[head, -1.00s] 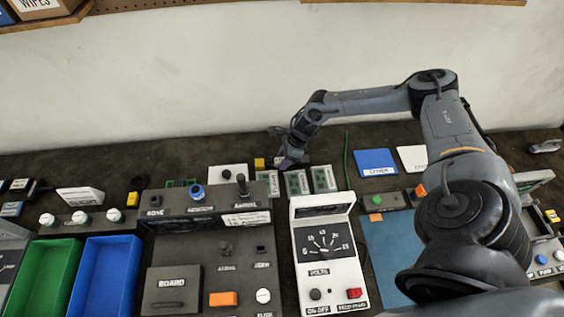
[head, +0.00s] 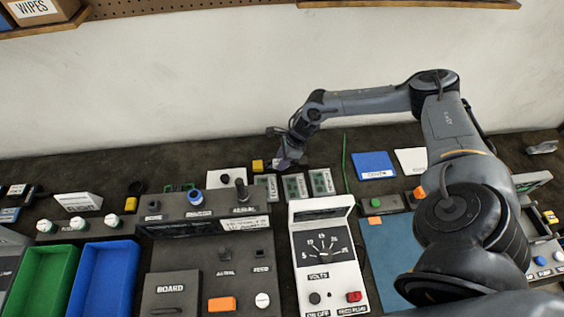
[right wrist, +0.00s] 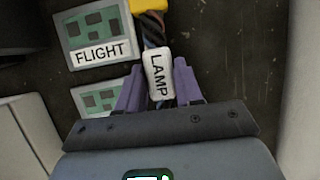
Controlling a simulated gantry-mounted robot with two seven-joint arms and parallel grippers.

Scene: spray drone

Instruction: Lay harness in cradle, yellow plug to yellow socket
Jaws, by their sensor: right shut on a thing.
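The harness labelled LAMP (right wrist: 158,75) is a bundle of dark twisted wires with a white tag, seen in the right wrist view. Its yellow plug (right wrist: 148,5) is at the top edge there, and the plug also shows in the head view (head: 257,165) just left of my right gripper. My right gripper (head: 284,163) is at the back of the bench; its purple fingers (right wrist: 159,92) are shut on the harness at the tag. The harness's other end is hidden. I cannot make out the cradle or a yellow socket for certain. My left gripper is not in view.
Flat cards with green boards, one labelled FLIGHT (right wrist: 100,35), lie beside the harness. A white volts meter (head: 322,260) and a dark console (head: 205,250) stand in front. Green (head: 45,275) and blue (head: 105,275) bins are at left. The bench behind the cards is mostly clear.

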